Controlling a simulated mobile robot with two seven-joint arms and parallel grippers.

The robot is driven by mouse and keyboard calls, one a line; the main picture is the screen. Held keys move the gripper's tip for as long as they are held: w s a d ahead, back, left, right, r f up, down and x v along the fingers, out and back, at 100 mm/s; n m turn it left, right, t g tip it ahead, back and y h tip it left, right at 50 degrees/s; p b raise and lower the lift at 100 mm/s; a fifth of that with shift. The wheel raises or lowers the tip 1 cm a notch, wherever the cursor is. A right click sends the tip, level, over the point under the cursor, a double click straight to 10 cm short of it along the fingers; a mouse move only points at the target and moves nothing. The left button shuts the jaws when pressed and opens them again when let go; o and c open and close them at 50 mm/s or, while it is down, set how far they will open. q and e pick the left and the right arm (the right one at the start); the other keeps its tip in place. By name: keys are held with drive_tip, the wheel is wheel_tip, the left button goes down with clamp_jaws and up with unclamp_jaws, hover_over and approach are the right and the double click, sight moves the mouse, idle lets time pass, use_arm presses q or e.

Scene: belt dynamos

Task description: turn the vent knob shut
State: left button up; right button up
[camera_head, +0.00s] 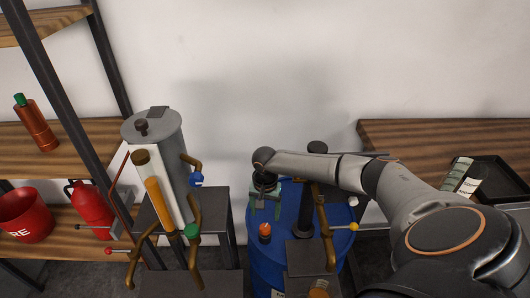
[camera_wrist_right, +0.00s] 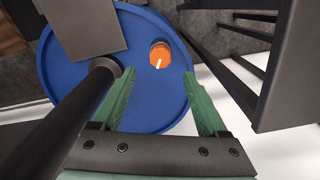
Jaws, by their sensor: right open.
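An orange round knob (camera_head: 264,232) sits on top of the blue drum (camera_head: 262,268). In the right wrist view the knob (camera_wrist_right: 160,56) shows a white pointer line on its face, slanting toward lower left. My right gripper (camera_head: 265,208) has green fingers and is open, just behind and above the knob in the head view. In the right wrist view the knob lies beyond the fingertips (camera_wrist_right: 160,82), apart from them and between their lines. Nothing is held. My left gripper is not in view.
A dark post (camera_head: 306,205) rises from the drum beside my right gripper. A brass pipe with a yellow-handled valve (camera_head: 352,227) stands to the right. A grey tank (camera_head: 170,150) with brass pipes and blue and green valves stands left. Wooden shelves (camera_head: 60,150) are farther left.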

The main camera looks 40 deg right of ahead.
sight(265, 228)
wheel_tip(265, 228, down, 8)
drive_tip(key=shift+r+b, duration=0.25)
drive_tip(key=shift+b, duration=0.45)
drive_tip(key=shift+c, duration=0.3)
clamp_jaws()
